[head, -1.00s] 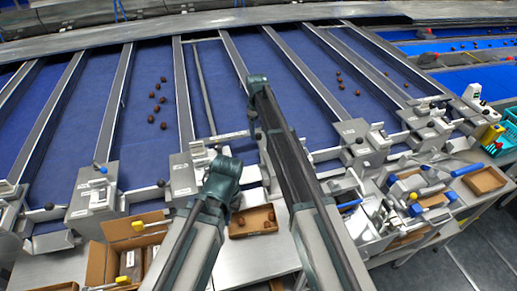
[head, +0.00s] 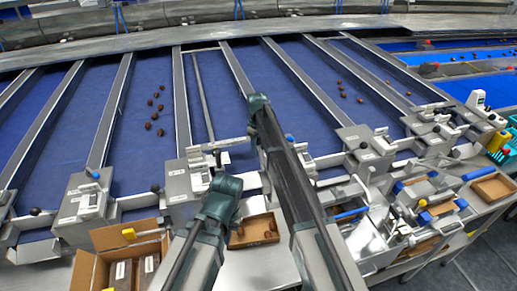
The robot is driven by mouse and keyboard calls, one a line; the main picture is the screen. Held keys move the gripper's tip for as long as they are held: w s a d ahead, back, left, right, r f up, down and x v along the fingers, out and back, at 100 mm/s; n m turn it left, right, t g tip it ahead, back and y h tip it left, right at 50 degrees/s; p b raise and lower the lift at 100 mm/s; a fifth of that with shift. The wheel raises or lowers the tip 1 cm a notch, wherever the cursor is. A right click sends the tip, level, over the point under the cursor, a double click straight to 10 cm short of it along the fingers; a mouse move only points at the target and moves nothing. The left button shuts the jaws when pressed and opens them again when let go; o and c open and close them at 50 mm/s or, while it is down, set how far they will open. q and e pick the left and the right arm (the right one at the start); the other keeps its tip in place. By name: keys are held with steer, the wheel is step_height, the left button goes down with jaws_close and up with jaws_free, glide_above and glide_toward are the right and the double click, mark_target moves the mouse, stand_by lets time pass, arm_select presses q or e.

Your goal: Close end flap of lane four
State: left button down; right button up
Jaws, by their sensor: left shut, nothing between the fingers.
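The grading lanes (head: 140,110) are blue belts between grey dividers. Metal end blocks with small labels (head: 83,196) stand at their near ends; I cannot read which is lane four. Flap levers with black knobs (head: 155,188) and blue knobs (head: 289,138) sit along this row. A pale metal fitting (head: 203,160) lies just beyond my left arm's end. My left gripper (head: 224,187) is shut and empty, in front of that fitting; its fingertips are mostly hidden. My right arm reaches up over the middle lanes and covers part of an end block. Its fingers do not show.
Dark dates (head: 150,126) lie on a lane. A shallow tray (head: 240,241) with a few dates sits below my left gripper. An open cardboard box (head: 88,268) stands at the lower left. Clamps and another tray (head: 492,188) crowd the right bench.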

jaws_close()
stand_by(1.1)
